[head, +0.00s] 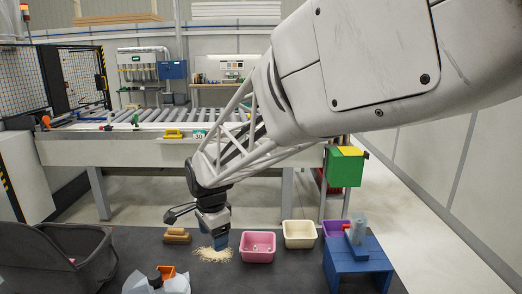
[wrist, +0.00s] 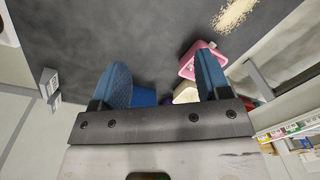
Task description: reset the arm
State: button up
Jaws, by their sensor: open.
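My gripper (head: 220,243) hangs at the end of my arm over the dark table, just above or beside a pile of pale shavings (head: 212,255). In the wrist view, my gripper's two blue finger pads (wrist: 163,75) stand wide apart with nothing held between them. Beyond the fingers, the wrist view shows a pink bin (wrist: 189,66), part of a cream bin (wrist: 186,96) and a blue shape (wrist: 143,97). The exact gap between fingertips and table is hard to judge.
Right of my gripper stand the pink bin (head: 257,249), the cream bin (head: 299,236), a purple bin (head: 333,229) and a blue stand (head: 358,264). Brown blocks (head: 176,236) lie to its left. A dark grey tub (head: 85,250) and an orange piece (head: 166,271) are front left.

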jog(key=s+d+r+n, duration=0.1)
jog(key=s+d+r, duration=0.1)
jog(key=d, duration=0.4)
jog(key=s+d+r+n, duration=0.2)
jog(key=s+d, duration=0.1)
jog(key=d, duration=0.3)
jog(key=s+d+n+t, duration=0.1)
jog(key=s+d+n, duration=0.6)
jog(key=s+d, duration=1.2)
jog(key=shift+s+r+t+h, duration=0.15)
jog(key=shift+s+t+h, duration=0.2)
jog(key=shift+s, duration=0.3)
